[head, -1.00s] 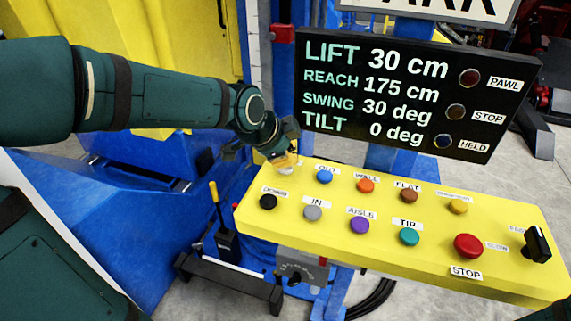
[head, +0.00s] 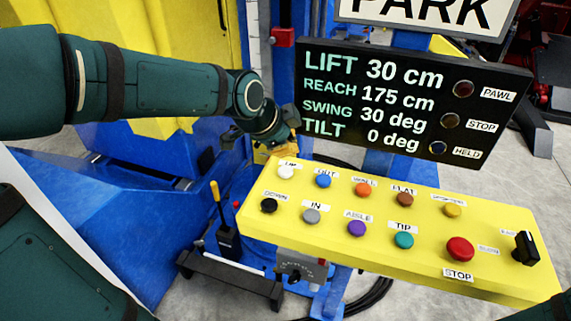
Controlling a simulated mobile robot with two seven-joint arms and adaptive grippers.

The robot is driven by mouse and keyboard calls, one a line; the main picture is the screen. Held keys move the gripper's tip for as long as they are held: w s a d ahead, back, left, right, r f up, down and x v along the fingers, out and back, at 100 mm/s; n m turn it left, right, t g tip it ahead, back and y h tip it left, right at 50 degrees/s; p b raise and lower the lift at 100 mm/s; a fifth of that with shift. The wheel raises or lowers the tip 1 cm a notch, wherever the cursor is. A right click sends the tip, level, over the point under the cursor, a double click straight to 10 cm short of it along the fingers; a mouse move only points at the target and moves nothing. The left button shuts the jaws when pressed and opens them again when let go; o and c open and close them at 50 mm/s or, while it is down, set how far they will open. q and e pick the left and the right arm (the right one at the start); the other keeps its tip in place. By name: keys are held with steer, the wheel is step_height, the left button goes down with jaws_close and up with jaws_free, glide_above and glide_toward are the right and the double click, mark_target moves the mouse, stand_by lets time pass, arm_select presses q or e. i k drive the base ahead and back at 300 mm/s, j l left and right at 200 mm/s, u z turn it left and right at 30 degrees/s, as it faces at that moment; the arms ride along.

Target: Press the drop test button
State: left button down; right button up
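The yellow control panel (head: 330,232) carries two rows of coloured buttons. An amber button (head: 452,210) sits at the right of the upper row, under a small label too blurred to read for certain; no other label clearly reads drop test. My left gripper (head: 277,148) is at the panel's far left corner, just behind the white UP button (head: 286,172), well left of the amber button. Its fingers are small and partly hidden, so I cannot tell if they are open. My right gripper is not in view.
A red STOP button (head: 460,248) and a black knob (head: 525,248) are at the panel's right. The dark display (head: 410,100) stands behind, reading lift 30 cm, reach 175 cm, swing 30 deg, tilt 0 deg. A yellow-handled lever (head: 215,192) stands left of the panel.

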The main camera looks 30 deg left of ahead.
mark_target(452, 209)
steer(key=k+j, duration=0.15)
steer(key=k, duration=0.35)
steer(key=k+j, duration=0.1)
steer(key=k, duration=0.4)
